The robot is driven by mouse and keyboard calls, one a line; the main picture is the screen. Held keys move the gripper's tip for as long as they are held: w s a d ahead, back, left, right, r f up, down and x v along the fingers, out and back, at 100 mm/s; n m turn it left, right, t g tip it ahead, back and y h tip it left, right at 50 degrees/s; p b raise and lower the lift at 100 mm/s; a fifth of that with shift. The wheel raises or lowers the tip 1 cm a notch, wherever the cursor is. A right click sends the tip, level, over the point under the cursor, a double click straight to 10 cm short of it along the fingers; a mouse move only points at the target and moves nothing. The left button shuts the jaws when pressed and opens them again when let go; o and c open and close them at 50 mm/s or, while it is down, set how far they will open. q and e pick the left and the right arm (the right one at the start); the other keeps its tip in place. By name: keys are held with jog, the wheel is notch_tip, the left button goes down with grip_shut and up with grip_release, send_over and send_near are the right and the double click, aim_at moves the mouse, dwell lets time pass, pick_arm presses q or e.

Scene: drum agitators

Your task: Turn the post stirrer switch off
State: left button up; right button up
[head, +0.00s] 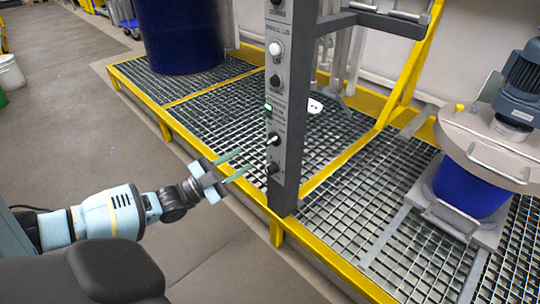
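The grey post (289,120) stands upright at the front edge of the grating. Its narrow face carries a column of buttons and knobs with small labels I cannot read. A switch with a pale lever (272,139) sits low on this face, below a small green lit indicator (267,107). A dark round knob (273,169) is lower still. I cannot tell from the labels which control is the stirrer switch. My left gripper (246,158) is open and empty, its two green fingers apart, just left of the lower controls and pointing at the post. My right gripper is out of view.
A yellow-edged grating platform (350,215) lies around the post. A large dark blue drum (180,35) stands behind left. A blue drum with a lid and motor (465,185) stands at right. A grey bar (390,22) juts from the post's top.

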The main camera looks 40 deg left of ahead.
aim_at(267, 143)
pick_arm(q)
jog(key=shift+w, duration=0.1)
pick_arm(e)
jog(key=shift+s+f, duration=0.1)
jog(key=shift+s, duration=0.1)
